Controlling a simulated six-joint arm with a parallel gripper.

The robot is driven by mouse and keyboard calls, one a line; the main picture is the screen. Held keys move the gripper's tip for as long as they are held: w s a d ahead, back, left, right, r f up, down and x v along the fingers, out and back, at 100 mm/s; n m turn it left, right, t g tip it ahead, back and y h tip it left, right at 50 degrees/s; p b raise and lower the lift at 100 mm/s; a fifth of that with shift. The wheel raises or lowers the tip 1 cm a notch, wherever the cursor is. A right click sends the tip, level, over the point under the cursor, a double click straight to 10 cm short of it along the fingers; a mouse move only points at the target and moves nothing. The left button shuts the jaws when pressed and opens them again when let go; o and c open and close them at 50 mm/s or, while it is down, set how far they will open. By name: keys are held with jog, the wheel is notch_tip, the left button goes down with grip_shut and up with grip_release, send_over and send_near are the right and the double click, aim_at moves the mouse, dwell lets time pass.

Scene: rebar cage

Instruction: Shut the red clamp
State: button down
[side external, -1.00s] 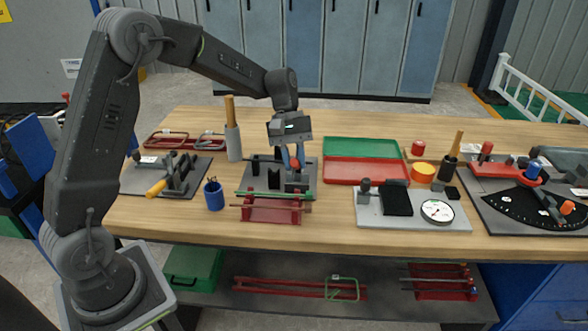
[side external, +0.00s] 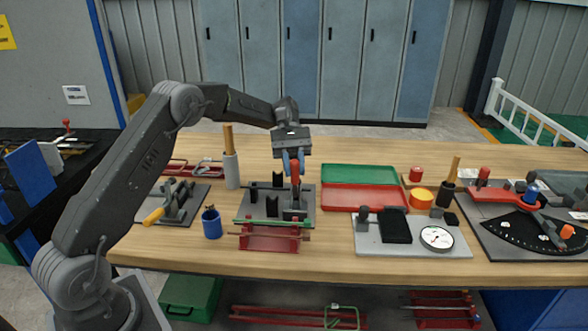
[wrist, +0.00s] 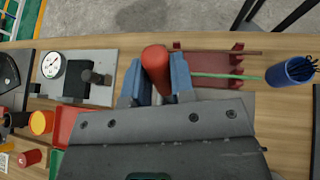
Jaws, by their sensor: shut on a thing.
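The red clamp's handle (side external: 295,174) stands roughly upright at the right end of a dark grey fixture plate (side external: 248,213) in the middle of the bench. My gripper (side external: 293,162) has its blue fingers shut on the upper part of this handle. In the wrist view the rounded red handle end (wrist: 156,58) sits between the two blue fingers (wrist: 157,78). The clamp's lower parts show only as small dark shapes in the side view, and my gripper body hides them in the wrist view. I cannot make out the clamp's arm or tip.
A red rack (side external: 270,240) with rods stands just in front of the fixture. A blue cup (side external: 212,224) is to its left. A grey plate with a dial gauge (side external: 437,237) lies to the right. Green and red trays (side external: 365,196) lie behind that.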

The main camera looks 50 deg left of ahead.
dwell(0.4)
jog(key=c, duration=1)
grip_release()
jog(key=shift+o, duration=0.2)
